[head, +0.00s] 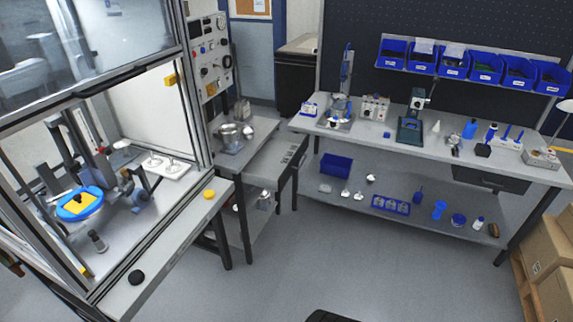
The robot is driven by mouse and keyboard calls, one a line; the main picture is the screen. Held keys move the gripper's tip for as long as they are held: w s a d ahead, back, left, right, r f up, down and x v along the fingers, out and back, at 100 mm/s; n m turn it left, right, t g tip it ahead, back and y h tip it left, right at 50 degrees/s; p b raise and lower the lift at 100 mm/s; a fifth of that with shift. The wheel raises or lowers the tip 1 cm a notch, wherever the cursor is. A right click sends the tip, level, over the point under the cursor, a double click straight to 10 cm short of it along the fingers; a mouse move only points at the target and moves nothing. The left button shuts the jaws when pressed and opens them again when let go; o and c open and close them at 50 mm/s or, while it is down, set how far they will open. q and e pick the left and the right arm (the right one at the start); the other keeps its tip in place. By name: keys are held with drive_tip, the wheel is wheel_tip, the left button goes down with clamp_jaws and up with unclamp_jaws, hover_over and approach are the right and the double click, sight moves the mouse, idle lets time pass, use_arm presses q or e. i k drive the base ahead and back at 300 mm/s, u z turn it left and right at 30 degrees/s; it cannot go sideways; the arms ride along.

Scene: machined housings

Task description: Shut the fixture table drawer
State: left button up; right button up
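The fixture table (262,128) is a small grey table between the glazed machine and the long workbench. Its drawer (268,170) appears pulled out to the right, toward the workbench, with its pale interior showing from above. Small marks or parts show near the drawer's outer end, too small to tell. A metal fixture with round parts (229,134) stands on the table top. Neither of my grippers is in view.
The glazed machine (190,90) fills the left, with a yellow button (209,194) and a black knob (136,277) on its front ledge. The workbench (380,135) is close to the drawer's right. Cardboard boxes (550,260) stand at right. Middle floor is clear.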

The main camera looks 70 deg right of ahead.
sight(265, 170)
drive_tip(key=i, duration=0.4)
drive_tip(key=z, duration=2.65)
drive_tip(key=i, duration=1.75)
drive_tip(key=u, duration=0.3)
